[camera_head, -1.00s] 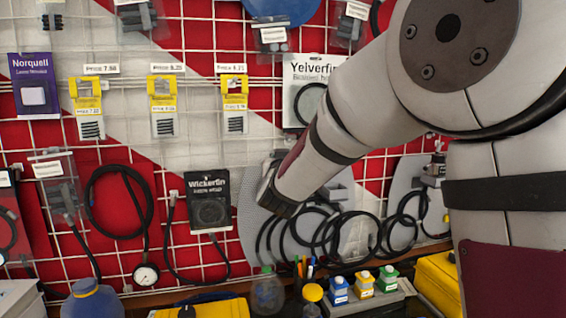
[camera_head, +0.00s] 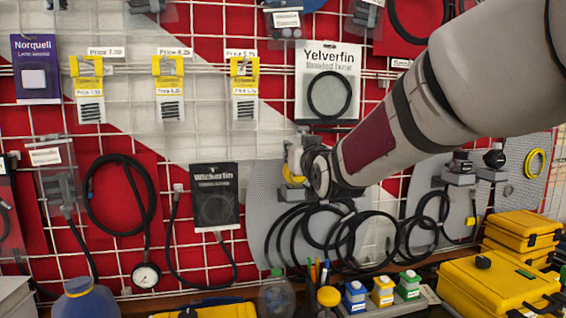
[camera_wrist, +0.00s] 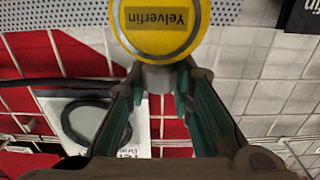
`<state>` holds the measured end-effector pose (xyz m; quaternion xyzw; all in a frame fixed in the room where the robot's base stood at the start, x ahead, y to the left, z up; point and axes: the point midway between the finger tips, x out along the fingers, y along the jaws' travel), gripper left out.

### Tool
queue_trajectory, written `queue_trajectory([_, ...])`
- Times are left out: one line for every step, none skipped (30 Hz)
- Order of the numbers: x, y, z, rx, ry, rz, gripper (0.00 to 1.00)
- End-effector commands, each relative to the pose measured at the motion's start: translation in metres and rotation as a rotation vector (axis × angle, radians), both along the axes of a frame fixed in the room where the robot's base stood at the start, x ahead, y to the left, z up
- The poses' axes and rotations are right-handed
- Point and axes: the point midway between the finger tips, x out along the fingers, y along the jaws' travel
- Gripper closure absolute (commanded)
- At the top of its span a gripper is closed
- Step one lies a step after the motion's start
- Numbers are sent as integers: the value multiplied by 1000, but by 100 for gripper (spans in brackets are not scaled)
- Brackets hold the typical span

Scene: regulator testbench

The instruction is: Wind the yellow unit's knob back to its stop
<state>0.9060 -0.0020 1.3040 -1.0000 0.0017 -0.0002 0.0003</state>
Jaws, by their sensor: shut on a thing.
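The yellow unit (camera_wrist: 162,22) is at the top of the wrist view, its round face reading "Yelverfin" upside down. A short grey knob (camera_wrist: 158,78) projects from it toward my gripper (camera_wrist: 160,92). The green-padded fingers stand on either side of the knob, shut on it near their tips. In the head view my gripper (camera_head: 318,172) reaches the unit from the right, at the grey perforated panel. Only a yellow edge of the unit (camera_head: 292,172) and pale metal parts show there; my gripper hides the knob.
Black hoses (camera_head: 350,240) hang in loops just below my gripper. A boxed hose (camera_head: 327,85) hangs above it. Other fittings with black knobs (camera_head: 460,165) are mounted to the right. Yellow cases (camera_head: 500,285) and small coloured bottles (camera_head: 383,288) stand on the bench below.

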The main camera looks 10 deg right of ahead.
Motion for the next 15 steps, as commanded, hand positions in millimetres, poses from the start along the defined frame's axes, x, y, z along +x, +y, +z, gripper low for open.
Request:
queue_trajectory([1,-2,-2,-3,0,16,100])
queue_trajectory([1,-2,-2,-2,1,28,100])
queue_trajectory([0,-2,-1,-3,1,43,100])
queue_trajectory([0,-2,-1,-3,2,53,100])
queue_trajectory([0,-2,-1,-2,2,63,100])
queue_trajectory([0,-2,-1,-2,3,75,100])
queue_trajectory([0,-2,-1,-1,3,84,100])
queue_trajectory([0,-2,-1,-1,3,92,100])
queue_trajectory([-1,-1,0,-1,3,103,100])
queue_trajectory([-1,-1,0,-2,3,111,100])
queue_trajectory([-1,-1,0,-1,4,119,100])
queue_trajectory([-1,-1,0,-1,4,129,100])
queue_trajectory([-1,-1,0,-1,4,137,100])
queue_trajectory([-1,-1,0,-1,4,144,100])
queue_trajectory([-1,-1,0,-1,4,154,100])
